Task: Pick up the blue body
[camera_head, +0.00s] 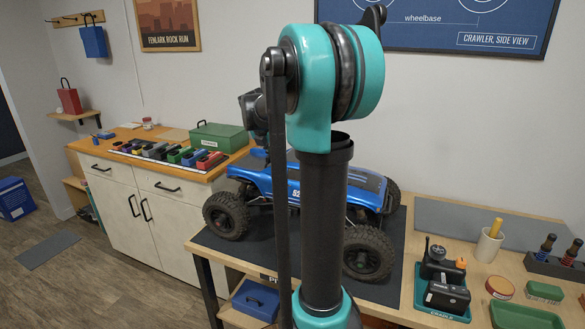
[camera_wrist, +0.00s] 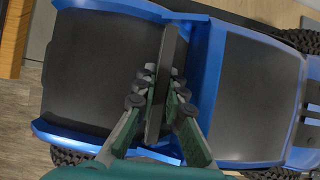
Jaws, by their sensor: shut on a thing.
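The blue body (camera_head: 262,178), with dark window and roof panels, sits over the big black wheels of the crawler (camera_head: 226,215) on a dark mat (camera_head: 210,240). My arm hides its middle in the head view. In the wrist view the blue body (camera_wrist: 208,85) fills most of the picture. My gripper (camera_wrist: 163,82) is over its middle, shut on a narrow dark upright bar that runs between the fingers and looks like part of the body. My fingers are hidden in the head view. I cannot tell whether the body is clear of the chassis.
A teal tray (camera_head: 420,300) with black parts, a cup (camera_head: 488,245) and small tins stand right of the mat. A blue box (camera_head: 256,300) is on a shelf below. A cabinet (camera_head: 140,220) with a green case (camera_head: 218,136) stands at the left.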

